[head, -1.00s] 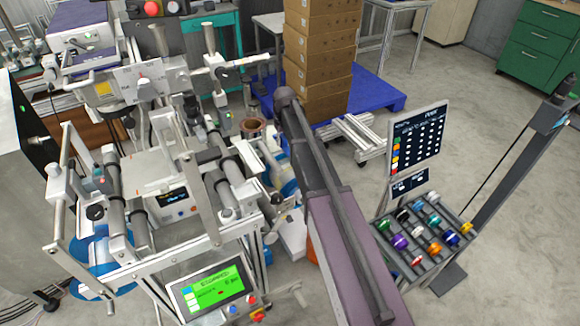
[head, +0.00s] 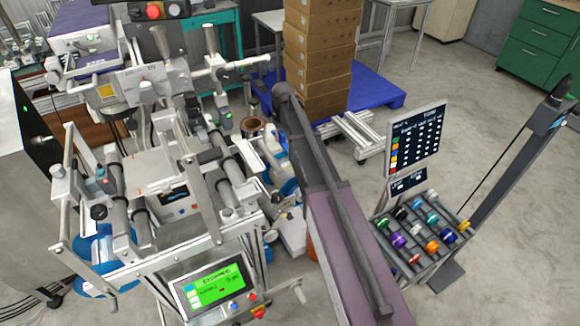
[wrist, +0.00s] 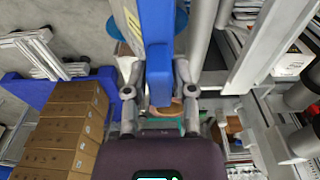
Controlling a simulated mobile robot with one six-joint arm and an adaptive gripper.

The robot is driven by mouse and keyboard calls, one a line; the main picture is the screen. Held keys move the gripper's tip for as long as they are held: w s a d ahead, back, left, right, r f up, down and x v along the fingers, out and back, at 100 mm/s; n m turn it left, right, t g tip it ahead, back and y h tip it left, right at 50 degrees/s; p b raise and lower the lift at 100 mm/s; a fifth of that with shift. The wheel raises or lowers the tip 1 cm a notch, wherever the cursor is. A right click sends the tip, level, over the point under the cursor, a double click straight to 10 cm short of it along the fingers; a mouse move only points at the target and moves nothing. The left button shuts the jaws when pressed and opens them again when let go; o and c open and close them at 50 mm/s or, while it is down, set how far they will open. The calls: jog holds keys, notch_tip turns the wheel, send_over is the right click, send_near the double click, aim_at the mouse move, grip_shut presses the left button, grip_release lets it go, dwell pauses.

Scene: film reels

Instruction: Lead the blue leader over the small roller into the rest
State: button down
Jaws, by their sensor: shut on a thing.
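In the wrist view my gripper (wrist: 156,84) has its two fingers on either side of a blue strip, the blue leader (wrist: 158,50), and is shut on it. The strip runs from the gripper toward the top of the picture. A blue disc (wrist: 117,24) shows just left of it. Grey rollers (wrist: 200,32) lie close to the right of the strip. In the head view the gripper and its hold are hidden behind my arm. The machine's grey rollers (head: 228,152) show there left of the arm. I cannot tell which is the small roller, or pick out the rest.
The machine's lit screen (head: 210,285) stands at the front. A stack of brown boxes (head: 322,60) on a blue pallet (head: 375,92) is behind my arm. A rack of coloured spools (head: 422,235) stands at the right. Grey floor is open beyond it.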

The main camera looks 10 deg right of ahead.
jog(key=shift+s+a, duration=0.1)
jog(key=shift+a, duration=0.2)
jog(key=shift+s+a, duration=0.2)
jog(key=shift+a, duration=0.45)
jog(key=shift+s+a, duration=0.25)
jog(key=shift+a, duration=0.45)
jog(key=shift+s+a, duration=0.2)
jog(key=shift+a, duration=0.45)
jog(key=shift+a, duration=0.1)
jog(key=shift+s+a+r, duration=0.1)
jog(key=shift+a+r, duration=0.05)
jog(key=shift+r, duration=0.1)
jog(key=s+a+r+p, duration=0.2)
jog(key=a+r+p, duration=0.4)
jog(key=p, duration=0.1)
jog(key=shift+a+r, duration=0.15)
jog(key=shift+r, duration=0.25)
dwell(1.7)
jog(key=shift+a+r, duration=0.1)
jog(key=shift+a, duration=0.05)
dwell(0.7)
jog(key=shift+p, duration=0.3)
dwell(0.6)
jog(key=shift+r+p, duration=1.25)
jog(key=shift+r, duration=0.05)
